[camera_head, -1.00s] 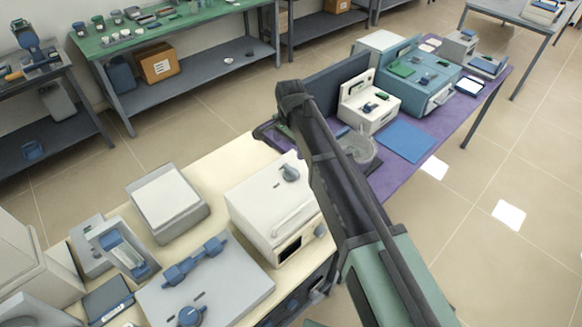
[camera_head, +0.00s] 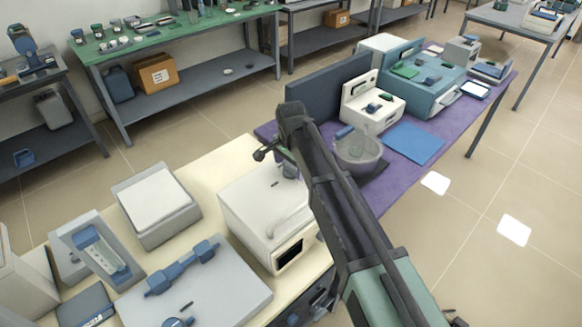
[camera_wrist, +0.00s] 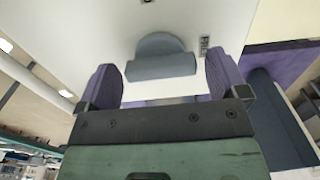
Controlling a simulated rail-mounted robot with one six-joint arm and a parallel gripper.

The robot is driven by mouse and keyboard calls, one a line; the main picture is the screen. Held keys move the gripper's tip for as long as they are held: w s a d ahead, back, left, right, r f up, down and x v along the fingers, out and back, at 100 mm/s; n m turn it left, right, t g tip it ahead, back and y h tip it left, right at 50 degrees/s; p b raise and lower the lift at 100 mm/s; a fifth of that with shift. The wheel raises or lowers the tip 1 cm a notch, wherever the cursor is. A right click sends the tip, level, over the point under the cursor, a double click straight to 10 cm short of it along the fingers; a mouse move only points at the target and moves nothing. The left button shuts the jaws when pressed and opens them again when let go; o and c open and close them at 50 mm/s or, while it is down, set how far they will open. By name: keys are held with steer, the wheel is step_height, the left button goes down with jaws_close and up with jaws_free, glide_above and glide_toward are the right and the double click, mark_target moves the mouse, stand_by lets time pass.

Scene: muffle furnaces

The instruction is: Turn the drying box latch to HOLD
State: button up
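The drying box (camera_head: 258,212) is a white box with a front handle and a dark window, on the cream bench in the head view. Its latch shows in the wrist view as a grey-blue knob (camera_wrist: 160,62) with a rounded back and a straight bar, on the white top. My gripper (camera_wrist: 160,70) is open, with one purple finger to the left and one to the right of the latch. A gap shows on each side, so no grip is visible. A small dark label sits right of the latch, too blurred to read surely. In the head view my arm hides most of the latch.
Left of the box stand a grey unit with a white top (camera_head: 157,203) and a grey plate with blue parts (camera_head: 225,290). Behind it, the purple table holds a clear bowl (camera_head: 357,150), a blue mat (camera_head: 414,142) and a white device (camera_head: 371,108).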

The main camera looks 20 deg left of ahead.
steer(key=c, duration=0.8)
steer(key=shift+o, duration=0.2)
steer(key=shift+n, duration=0.3)
steer(key=n, duration=0.3)
steer(key=shift+n, duration=0.3)
steer(key=n, duration=0.4)
steer(key=shift+n, duration=0.3)
steer(key=n, duration=0.4)
steer(key=shift+n, duration=2.5)
